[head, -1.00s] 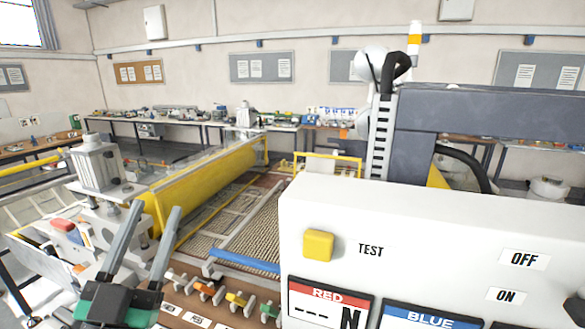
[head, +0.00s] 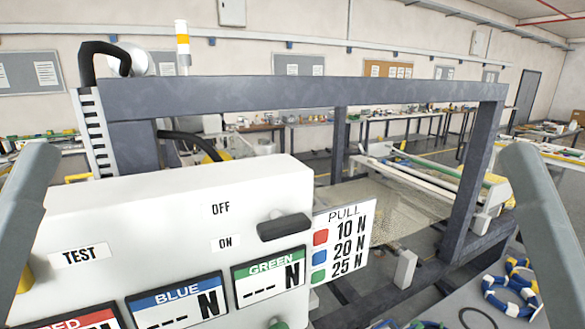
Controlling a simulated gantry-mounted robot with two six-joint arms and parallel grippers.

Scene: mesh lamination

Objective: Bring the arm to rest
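In the head view, a thick grey bar of mine (head: 28,215) rises at the left edge and another (head: 545,225) at the right edge. Both are close to the camera and cut off by the frame. I cannot tell whether they are fingers, or whether either gripper is open or shut. No held object shows. The white control box (head: 140,215) fills the lower left, between the bars. It has a black handle (head: 284,227) beside the ON label. Its blue display (head: 178,303) and green display (head: 268,282) show dashes.
A PULL sign (head: 343,245) stands at the box's right side. A dark grey gantry frame (head: 300,93) spans behind it, over a mesh bed (head: 405,212). Blue, white and yellow rings (head: 512,295) lie on a grey surface at the lower right. Benches line the back wall.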

